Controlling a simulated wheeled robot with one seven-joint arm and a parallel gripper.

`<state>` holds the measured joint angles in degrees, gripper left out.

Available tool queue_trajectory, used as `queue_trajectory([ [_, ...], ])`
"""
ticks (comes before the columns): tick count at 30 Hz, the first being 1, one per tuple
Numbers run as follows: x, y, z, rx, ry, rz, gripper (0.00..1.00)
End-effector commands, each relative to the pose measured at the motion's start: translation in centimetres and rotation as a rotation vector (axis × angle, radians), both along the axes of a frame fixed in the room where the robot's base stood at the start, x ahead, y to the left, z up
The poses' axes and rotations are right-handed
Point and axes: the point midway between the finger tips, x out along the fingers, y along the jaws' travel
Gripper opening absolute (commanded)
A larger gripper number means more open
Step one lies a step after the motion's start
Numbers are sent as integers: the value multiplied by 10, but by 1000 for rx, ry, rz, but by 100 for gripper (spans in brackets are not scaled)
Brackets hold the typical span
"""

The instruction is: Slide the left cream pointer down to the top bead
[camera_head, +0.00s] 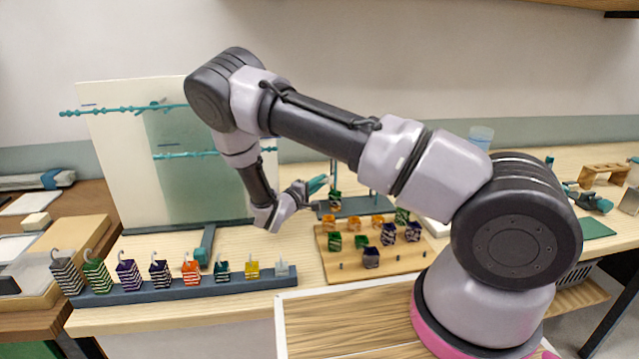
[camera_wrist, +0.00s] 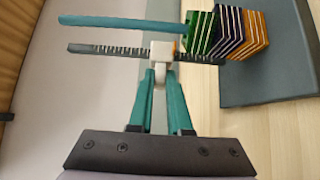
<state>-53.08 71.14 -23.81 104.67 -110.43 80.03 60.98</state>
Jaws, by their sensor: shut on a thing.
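The cream pointer (camera_wrist: 161,50) sits on a notched grey scale (camera_wrist: 110,50) in the wrist view. My gripper (camera_wrist: 161,75) has its teal fingers closed on the pointer's stem. Beside the scale, a teal rod (camera_wrist: 130,22) leads to a stack of striped beads. The green top bead (camera_wrist: 200,33) lies just right of the pointer, with orange beads (camera_wrist: 250,32) beyond it. I cannot tell the exact gap along the rod. In the head view, my gripper (camera_head: 318,186) is at the rod stand, and its fingers hide the pointer there.
The stand's dark base (camera_wrist: 270,70) is at right in the wrist view. In the head view, a wooden peg board (camera_head: 330,268) with several striped beads lies in front of the stand. A dark rack (camera_head: 190,290) of hooked striped blocks is at front left, before a white panel (camera_head: 110,160).

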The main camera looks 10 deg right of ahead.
Motion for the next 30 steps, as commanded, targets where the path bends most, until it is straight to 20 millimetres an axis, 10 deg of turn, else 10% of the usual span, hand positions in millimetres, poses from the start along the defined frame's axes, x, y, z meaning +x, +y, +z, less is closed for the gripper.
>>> queue_trajectory([
  [20,0,0,-4,-1,1,0,0],
  [23,0,0,-4,0,0,0,47],
  [30,0,0,-4,0,0,0,48],
])
